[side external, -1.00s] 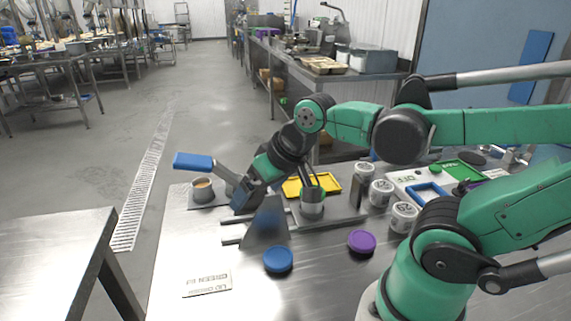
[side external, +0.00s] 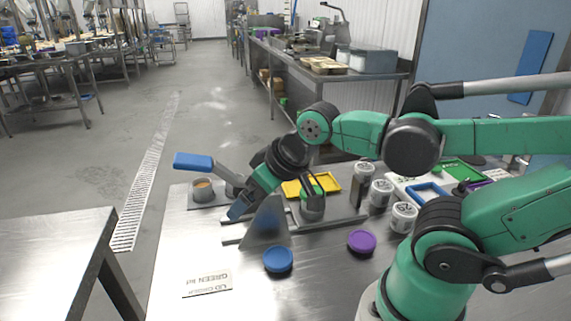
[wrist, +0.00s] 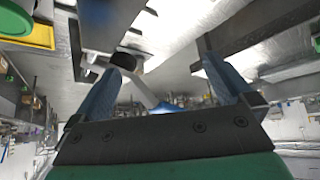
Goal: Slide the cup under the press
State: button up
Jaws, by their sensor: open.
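My gripper (side external: 237,209) is open, low to the left of the cup, behind a metal wedge (side external: 266,225). Its two blue fingers (wrist: 166,90) are spread in the wrist view, with nothing clearly between them.
A blue-handled lever (side external: 193,162) slants beside a small pot with brown contents (side external: 203,189). A blue lid (side external: 278,260) and a purple lid (side external: 361,242) lie on the steel table. A yellow tray (side external: 291,188) and several white-labelled jars (side external: 381,192) stand behind. The front left is mostly clear.

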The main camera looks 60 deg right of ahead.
jog(key=shift+r, duration=0.3)
jog(key=c, duration=0.7)
notch_tip(320, 180, up, 4)
jog(key=shift+r, duration=0.1)
jog(key=shift+c, duration=0.5)
jog(key=m+g, duration=0.7)
jog(key=m, duration=0.2)
send_over(359, 178)
notch_tip(359, 178, down, 8)
jog(key=shift+f, duration=3.25)
